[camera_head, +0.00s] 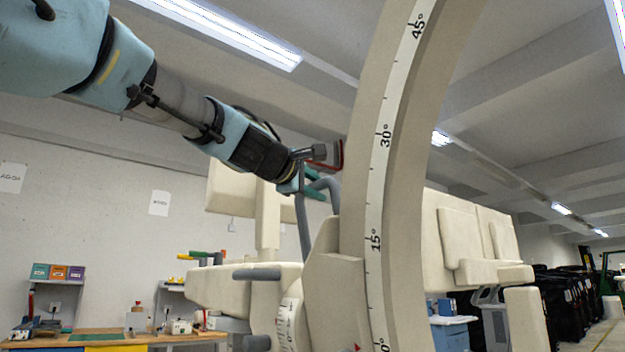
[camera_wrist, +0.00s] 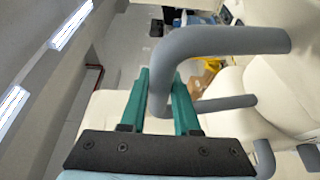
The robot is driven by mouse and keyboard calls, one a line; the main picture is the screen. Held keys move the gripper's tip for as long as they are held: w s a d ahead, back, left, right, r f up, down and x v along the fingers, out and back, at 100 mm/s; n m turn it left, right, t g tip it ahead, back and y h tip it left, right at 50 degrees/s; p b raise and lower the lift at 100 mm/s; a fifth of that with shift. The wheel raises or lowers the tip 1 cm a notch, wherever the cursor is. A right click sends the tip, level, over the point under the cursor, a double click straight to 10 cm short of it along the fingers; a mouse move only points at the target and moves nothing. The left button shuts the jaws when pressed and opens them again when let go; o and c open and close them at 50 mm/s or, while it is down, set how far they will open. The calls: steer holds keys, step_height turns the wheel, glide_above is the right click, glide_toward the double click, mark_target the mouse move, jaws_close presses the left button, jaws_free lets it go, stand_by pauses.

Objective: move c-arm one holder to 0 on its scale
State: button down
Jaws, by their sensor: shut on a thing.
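The c-arm (camera_head: 405,200) is a large beige curved arc with a white degree scale (camera_head: 378,190) along it, marked 45°, 30°, 15° and, at the bottom edge, 0°. A beige holder block (camera_head: 335,285) sits against its left side. A small red pointer (camera_head: 357,348) shows low on the block, close to the 0° mark; the picture's edge cuts this area, so exact alignment cannot be told. A grey bent handle (camera_head: 304,225) rises at the block. My gripper (camera_head: 316,187) is shut on this handle; in the wrist view its green fingers (camera_wrist: 162,85) stand either side of the grey bar (camera_wrist: 230,41).
Another beige machine with a grey bar (camera_head: 257,273) and a small scale (camera_head: 287,325) stands behind left. A workbench (camera_head: 130,338) is at the lower left. Beige panels (camera_head: 470,240) and dark stacked carts (camera_head: 570,300) are at the right.

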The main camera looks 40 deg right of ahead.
steer(key=shift+s+d+r+p, duration=0.1)
steer(key=shift+d+r+p, duration=0.15)
steer(key=shift+d+p, duration=0.35)
steer(key=shift+s+d+r+p, duration=0.1)
steer(key=shift+d+r+p, duration=0.2)
steer(key=shift+p, duration=0.45)
steer(key=shift+s+d+f+p, duration=0.15)
steer(key=shift+d+p, duration=0.4)
steer(key=shift+d, duration=1.2)
steer(key=c, duration=1.1)
jaws_free()
steer(key=shift+a, duration=0.15)
steer(key=shift+o, duration=1)
steer(key=shift+a, duration=0.15)
steer(key=shift+o, duration=1.2)
steer(key=shift+f, duration=0.1)
steer(key=b+v, duration=0.2)
steer(key=v, duration=0.8)
steer(key=shift+a+r, duration=0.2)
steer(key=shift+a, duration=0.1)
